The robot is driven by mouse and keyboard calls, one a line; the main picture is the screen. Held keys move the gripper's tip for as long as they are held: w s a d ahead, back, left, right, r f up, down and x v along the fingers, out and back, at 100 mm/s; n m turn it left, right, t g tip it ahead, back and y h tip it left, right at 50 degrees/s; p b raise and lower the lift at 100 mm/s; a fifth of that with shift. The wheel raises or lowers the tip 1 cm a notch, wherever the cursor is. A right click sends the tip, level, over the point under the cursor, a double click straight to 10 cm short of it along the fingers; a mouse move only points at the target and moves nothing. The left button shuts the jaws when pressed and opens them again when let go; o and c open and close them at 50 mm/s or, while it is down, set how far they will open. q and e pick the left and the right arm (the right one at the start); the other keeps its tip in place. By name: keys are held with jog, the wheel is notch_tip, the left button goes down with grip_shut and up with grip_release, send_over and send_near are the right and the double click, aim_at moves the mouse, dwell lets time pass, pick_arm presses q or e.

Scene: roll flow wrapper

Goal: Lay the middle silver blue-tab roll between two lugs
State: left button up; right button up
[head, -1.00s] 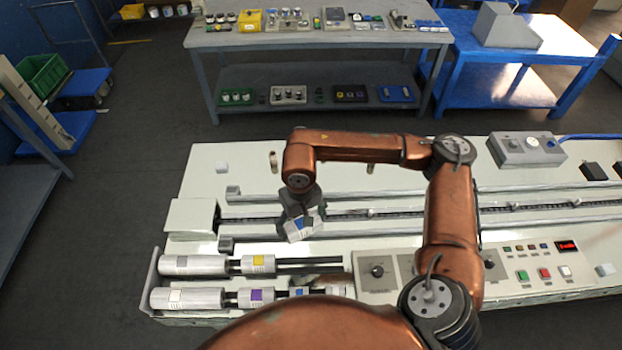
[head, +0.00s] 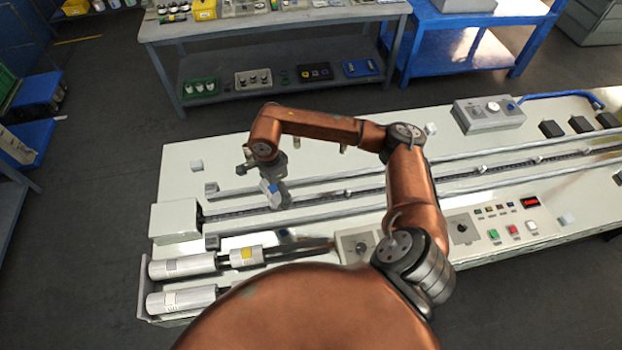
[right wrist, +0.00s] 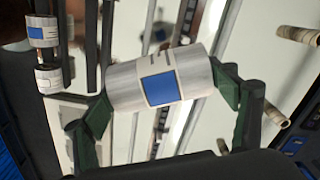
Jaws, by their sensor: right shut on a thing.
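My right gripper (head: 273,184) is shut on a silver roll with a blue tab (head: 267,187). In the right wrist view, the held roll (right wrist: 196,72) lies crosswise between the two dark green fingers, its blue tab facing the camera. In the head view it is above the conveyor's chain channel (head: 320,198), slightly tilted and apart from the deck. Small pale lugs, such as one lug (head: 348,193), stand along the chain to the right. My left gripper is not in view.
Silver rolls with a yellow-tab roll (head: 245,256) lie on the rack at the front left. A grey box (head: 175,220) closes the channel's left end. Control panels (head: 490,228) are at the front right. Upright pegs (head: 294,143) stand behind the channel.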

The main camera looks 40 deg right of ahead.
jog(key=s+d+f+m+p, duration=0.1)
jog(key=d+f+m+p, duration=0.15)
jog(key=d+m, duration=0.7)
jog(key=s+d+f+m+p, duration=0.15)
jog(key=d+f+m, duration=0.25)
jog(key=m, duration=1)
jog(key=shift+w+a+f+b, duration=0.15)
jog(key=shift+f+b, duration=0.65)
jog(key=shift+f, duration=0.6)
jog(key=shift+w+d+f+b, duration=0.1)
jog(key=shift+w+f+b, duration=0.1)
jog(key=shift+f+b, duration=0.9)
jog(key=shift+w+a+f+b, duration=0.15)
jog(key=shift+f+b, duration=0.3)
jog(key=shift+f, duration=1.25)
jog(key=shift+f+b, duration=0.5)
jog(key=shift+f, duration=0.2)
jog(key=o, duration=1.5)
jog(key=shift+o, duration=0.2)
jog(key=shift+d, duration=0.1)
notch_tip(320, 180, up, 12)
